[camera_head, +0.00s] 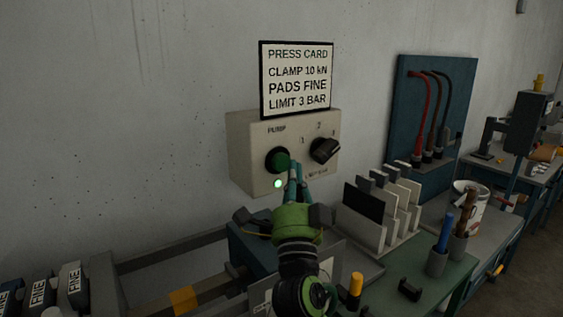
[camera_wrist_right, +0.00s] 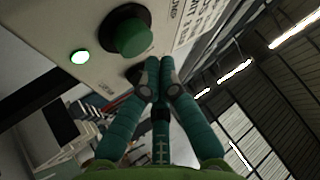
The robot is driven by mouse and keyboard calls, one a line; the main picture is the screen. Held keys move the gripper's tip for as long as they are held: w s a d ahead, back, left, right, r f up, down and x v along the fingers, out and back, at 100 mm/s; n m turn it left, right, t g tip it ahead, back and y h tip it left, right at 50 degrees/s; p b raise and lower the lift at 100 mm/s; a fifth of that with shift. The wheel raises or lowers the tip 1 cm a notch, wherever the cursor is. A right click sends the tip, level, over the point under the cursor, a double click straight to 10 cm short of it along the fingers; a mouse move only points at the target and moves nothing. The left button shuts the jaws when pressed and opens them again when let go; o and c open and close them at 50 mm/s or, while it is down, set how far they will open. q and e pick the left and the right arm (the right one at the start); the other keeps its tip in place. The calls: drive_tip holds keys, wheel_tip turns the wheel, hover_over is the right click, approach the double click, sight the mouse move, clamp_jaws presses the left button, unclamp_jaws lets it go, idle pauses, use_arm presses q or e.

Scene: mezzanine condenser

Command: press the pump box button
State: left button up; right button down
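The pump box (camera_head: 245,150) is a cream box on the wall, with a round green button (camera_head: 280,160) under the word PUMP. The button also shows in the wrist view (camera_wrist_right: 132,37), standing out from the face in its dark collar. My right gripper (camera_head: 294,168) is in front of the box, its teal fingers pointing up just right of the button in the head view. In the wrist view its fingertips (camera_wrist_right: 160,66) are together and empty, beside the button with a visible offset. Contact with the box cannot be told. My left gripper is out of view.
A small light (camera_head: 277,183) glows below the button, and a black selector knob (camera_head: 325,150) sits right of it. A press card sign (camera_head: 297,80) hangs above. A card rack (camera_head: 375,222) and pen cups (camera_head: 437,262) stand on the bench at right.

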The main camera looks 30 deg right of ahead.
drive_tip(key=shift+w+b, duration=0.35)
drive_tip(key=shift+w, duration=0.1)
drive_tip(key=shift+w+a+b, duration=0.1)
drive_tip(key=shift+w+b, duration=0.4)
drive_tip(key=shift+w, duration=0.05)
idle(0.7)
drive_tip(key=shift+s, duration=1.05)
drive_tip(key=s, duration=0.6)
drive_tip(key=shift+d+p, duration=0.3)
